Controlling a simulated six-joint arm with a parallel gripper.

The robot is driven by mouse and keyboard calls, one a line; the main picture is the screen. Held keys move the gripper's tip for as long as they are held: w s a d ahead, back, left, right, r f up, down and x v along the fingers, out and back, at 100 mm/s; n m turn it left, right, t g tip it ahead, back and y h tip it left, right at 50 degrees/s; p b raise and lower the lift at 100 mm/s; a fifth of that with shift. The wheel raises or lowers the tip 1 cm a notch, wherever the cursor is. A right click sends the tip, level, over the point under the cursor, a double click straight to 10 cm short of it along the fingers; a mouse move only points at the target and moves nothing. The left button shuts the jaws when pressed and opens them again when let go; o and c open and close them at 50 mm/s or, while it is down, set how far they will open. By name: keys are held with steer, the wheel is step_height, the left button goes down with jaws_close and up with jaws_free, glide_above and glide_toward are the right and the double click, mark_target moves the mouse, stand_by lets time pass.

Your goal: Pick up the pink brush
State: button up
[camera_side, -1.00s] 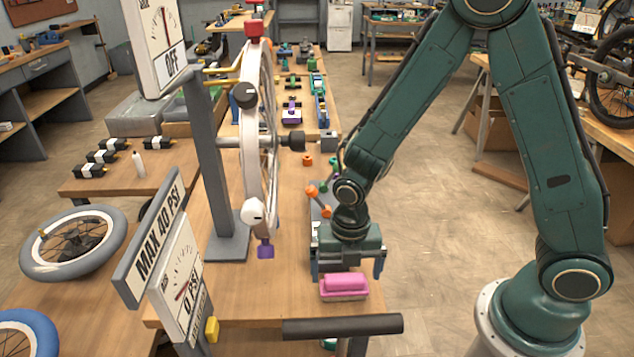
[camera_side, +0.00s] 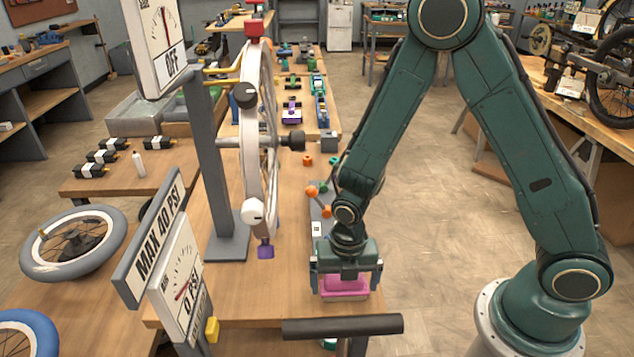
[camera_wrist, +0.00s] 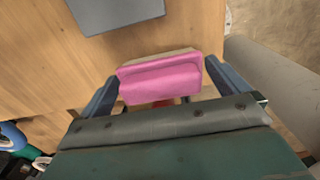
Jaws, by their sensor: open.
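The pink brush (camera_side: 344,286) lies on the wooden bench near its front right corner. In the side view my gripper (camera_side: 345,284) is right over it, with one finger at each side, and hides its upper part. In the wrist view the brush (camera_wrist: 160,78) shows a pink top and a pale strip along its far edge. My gripper (camera_wrist: 160,95) is open there, its blue-grey fingers to the left and right of the brush. The left finger looks very close to the brush; I cannot tell whether it touches.
A grey plate (camera_wrist: 115,12) lies beyond the brush. A dark grey bar (camera_side: 342,327) runs in front of the bench edge. A wheel on a stand (camera_side: 258,140) rises to the left, with a pressure gauge sign (camera_side: 160,235) nearer. Bare bench top (camera_side: 285,285) lies left of the brush.

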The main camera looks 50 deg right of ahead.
steer(key=c, duration=0.7)
steer(key=shift+r, duration=0.15)
step_height(320, 180, up, 20)
steer(key=shift+f, duration=0.15)
stand_by(0.5)
stand_by(0.3)
steer(key=o, duration=0.3)
steer(key=shift+c, duration=1.1)
